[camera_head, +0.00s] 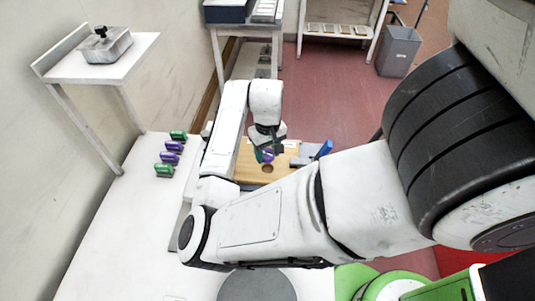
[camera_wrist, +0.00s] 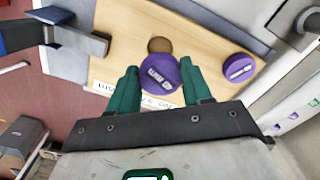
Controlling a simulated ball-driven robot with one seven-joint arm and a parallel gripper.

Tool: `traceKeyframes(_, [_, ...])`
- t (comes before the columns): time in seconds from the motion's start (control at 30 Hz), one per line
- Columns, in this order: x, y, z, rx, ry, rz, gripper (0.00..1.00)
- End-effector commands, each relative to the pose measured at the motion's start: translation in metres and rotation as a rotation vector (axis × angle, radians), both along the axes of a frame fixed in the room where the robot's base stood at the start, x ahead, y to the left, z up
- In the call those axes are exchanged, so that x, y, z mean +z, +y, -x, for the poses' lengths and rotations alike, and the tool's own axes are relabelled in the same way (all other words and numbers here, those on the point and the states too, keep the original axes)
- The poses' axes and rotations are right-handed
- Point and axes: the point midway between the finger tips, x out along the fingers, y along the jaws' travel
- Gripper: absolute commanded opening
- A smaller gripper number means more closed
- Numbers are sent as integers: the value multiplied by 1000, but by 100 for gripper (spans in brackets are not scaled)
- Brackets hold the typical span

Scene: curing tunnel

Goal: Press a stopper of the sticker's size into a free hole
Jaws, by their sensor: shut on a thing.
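My gripper (camera_wrist: 160,88) has green fingers and is shut on a purple stopper (camera_wrist: 160,72) with white lettering on top. It is over the wooden board (camera_wrist: 115,50), next to a round open hole (camera_wrist: 159,45). I cannot tell whether the held stopper touches the board. Another purple stopper (camera_wrist: 238,66) sits in the board at the right. A white sticker (camera_wrist: 104,88) with dark lettering lies along the board's near edge, partly hidden by my fingers and unreadable. In the head view, the board (camera_head: 250,172) shows a dark hole (camera_head: 267,168) below my gripper (camera_head: 267,153).
Green stoppers (camera_head: 164,170) and purple stoppers (camera_head: 170,158) stand in a row on the white bench (camera_head: 120,230). A grey clamp with a blue handle (camera_head: 323,149) is at the board's right. A raised shelf (camera_head: 72,68) holds a metal block (camera_head: 105,47).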

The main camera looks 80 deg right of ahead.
Motion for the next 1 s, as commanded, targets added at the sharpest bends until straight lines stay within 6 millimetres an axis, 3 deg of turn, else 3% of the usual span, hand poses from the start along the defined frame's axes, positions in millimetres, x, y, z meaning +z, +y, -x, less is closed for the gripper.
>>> traceKeyframes(0.1, [-13, 0, 0, 1, 1, 0, 19])
traceKeyframes(0.6, [-41, 0, 0, 0, 1, 1, 19])
traceKeyframes(1.0, [-43, 0, 0, 0, 1, 1, 19])
